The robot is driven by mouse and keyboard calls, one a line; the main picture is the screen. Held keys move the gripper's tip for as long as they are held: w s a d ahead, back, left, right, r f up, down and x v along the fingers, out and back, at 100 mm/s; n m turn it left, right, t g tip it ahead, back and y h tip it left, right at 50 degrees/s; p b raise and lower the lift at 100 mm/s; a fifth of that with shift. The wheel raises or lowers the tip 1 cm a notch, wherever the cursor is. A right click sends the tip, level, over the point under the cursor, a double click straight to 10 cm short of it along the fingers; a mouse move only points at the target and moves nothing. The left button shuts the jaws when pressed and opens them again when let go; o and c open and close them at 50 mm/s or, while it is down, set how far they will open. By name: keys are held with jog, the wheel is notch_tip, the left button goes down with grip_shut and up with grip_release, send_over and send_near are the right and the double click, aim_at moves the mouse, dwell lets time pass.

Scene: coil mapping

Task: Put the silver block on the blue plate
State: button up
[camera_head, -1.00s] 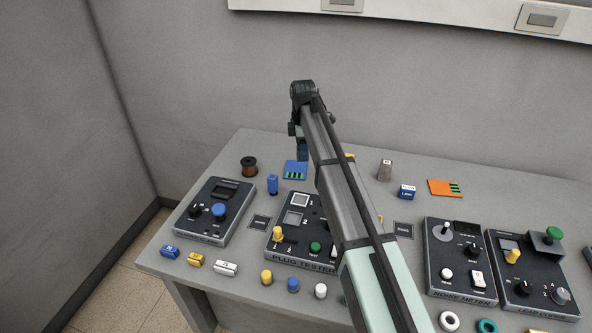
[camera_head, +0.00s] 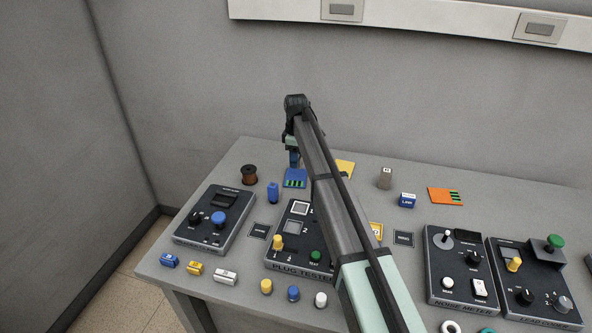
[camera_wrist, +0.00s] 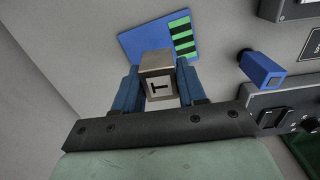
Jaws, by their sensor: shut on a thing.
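The silver block (camera_wrist: 157,63), a small cube-like piece with a dark T on a pale label, is held between the two blue fingers of my gripper (camera_wrist: 157,88) in the wrist view. It overlaps the blue plate (camera_wrist: 143,37) in that view; whether it touches the plate I cannot tell. The plate, with green and black stripes, also shows in the head view (camera_head: 295,178) on the table. There my gripper (camera_head: 294,160) is just above the plate's far edge, and the block is not clearly visible.
A blue upright block (camera_head: 272,192) stands close by the plate, and a brown spool (camera_head: 249,174) lies to its left. The plug tester (camera_head: 295,248) is in front. A yellow plate (camera_head: 345,168) and an orange plate (camera_head: 446,196) lie farther right.

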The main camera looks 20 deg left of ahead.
jog(key=shift+f, duration=2.5)
jog(key=o, duration=1.1)
jog(key=shift+f, duration=0.1)
jog(key=shift+o, duration=0.2)
notch_tip(320, 180, up, 12)
jog(key=shift+r, duration=0.15)
